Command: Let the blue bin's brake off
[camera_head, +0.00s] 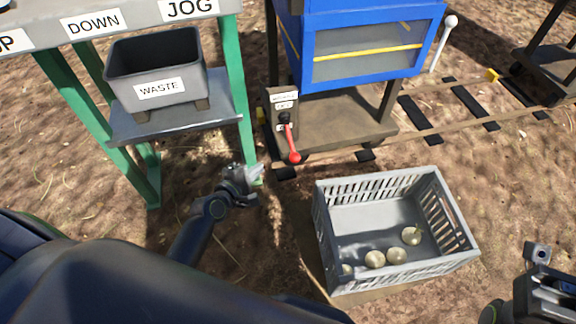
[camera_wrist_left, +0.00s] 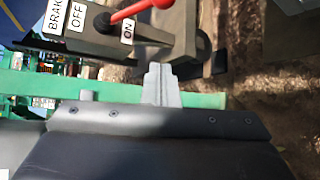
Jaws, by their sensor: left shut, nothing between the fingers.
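The blue bin (camera_head: 362,35) stands on a dark wheeled cart on rails at the top of the head view. Its brake post (camera_head: 273,118) carries a red-knobbed lever (camera_head: 294,157), which hangs downward on the ON side. In the left wrist view the brake plate (camera_wrist_left: 88,40) shows BRAKE, OFF and ON labels, and the red lever (camera_wrist_left: 130,10) leans away from OFF, beside ON. My left gripper (camera_head: 256,171) is shut and empty, below and left of the lever knob, apart from it. Its fingertips (camera_wrist_left: 160,72) point at the plate's lower side. The right gripper's fingers are out of frame.
A grey crate (camera_head: 330,235) with several onions sits on the ground at right. Part of my right arm (camera_head: 545,290) shows at lower right.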

